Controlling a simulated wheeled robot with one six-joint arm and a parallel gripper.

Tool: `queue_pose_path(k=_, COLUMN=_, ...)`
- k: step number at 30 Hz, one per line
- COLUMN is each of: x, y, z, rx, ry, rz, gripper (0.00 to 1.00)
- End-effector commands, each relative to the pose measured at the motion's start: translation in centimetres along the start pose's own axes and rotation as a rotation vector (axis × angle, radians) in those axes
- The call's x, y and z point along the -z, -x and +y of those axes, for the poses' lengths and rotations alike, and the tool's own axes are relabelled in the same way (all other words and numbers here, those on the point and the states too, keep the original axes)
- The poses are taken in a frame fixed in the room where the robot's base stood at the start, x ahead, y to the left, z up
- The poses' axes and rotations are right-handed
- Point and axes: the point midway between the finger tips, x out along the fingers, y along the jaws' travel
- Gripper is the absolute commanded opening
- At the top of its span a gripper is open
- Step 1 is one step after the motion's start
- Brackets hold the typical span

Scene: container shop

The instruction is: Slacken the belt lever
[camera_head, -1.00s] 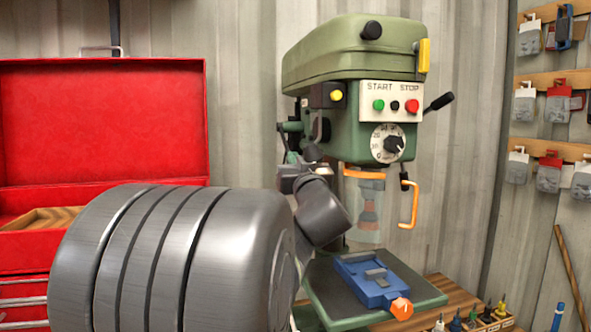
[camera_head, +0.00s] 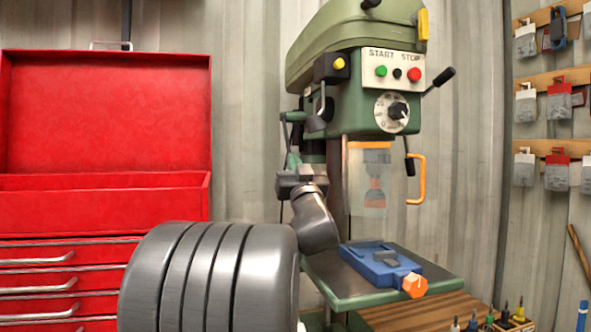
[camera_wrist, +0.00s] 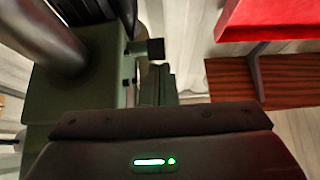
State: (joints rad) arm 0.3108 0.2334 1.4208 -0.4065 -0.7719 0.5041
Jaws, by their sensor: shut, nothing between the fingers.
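The green drill press (camera_head: 350,110) stands against the corrugated wall, its belt cover (camera_head: 345,45) on top and cut off by the upper edge of the head view. A thin grey lever (camera_head: 322,100) hangs at the left side of its head, below the yellow button. I cannot tell for certain that this is the belt lever. My gripper (camera_head: 291,160) points up beside the left of the column, below the head and apart from the grey lever. It is shut and empty. Its fingertips are small and partly hard to make out. In the wrist view a dark knob (camera_wrist: 155,48) shows ahead.
The red tool chest (camera_head: 105,190) stands open at left. The press table (camera_head: 440,272) carries a blue vise (camera_head: 378,262) with an orange knob. An orange handle (camera_head: 416,180) and a black-knobbed feed lever (camera_head: 440,80) stick out at right. Small tools stand on the wooden bench (camera_head: 420,310).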

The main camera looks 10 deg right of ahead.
Motion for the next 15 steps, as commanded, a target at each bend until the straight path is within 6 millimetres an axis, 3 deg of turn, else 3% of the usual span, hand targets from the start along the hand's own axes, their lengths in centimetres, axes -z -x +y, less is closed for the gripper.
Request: queue_pose_path(k=15, x=-0.99, y=-0.12, z=0.01, rx=-0.001, ry=-0.001, rz=-0.004, gripper=0.0)
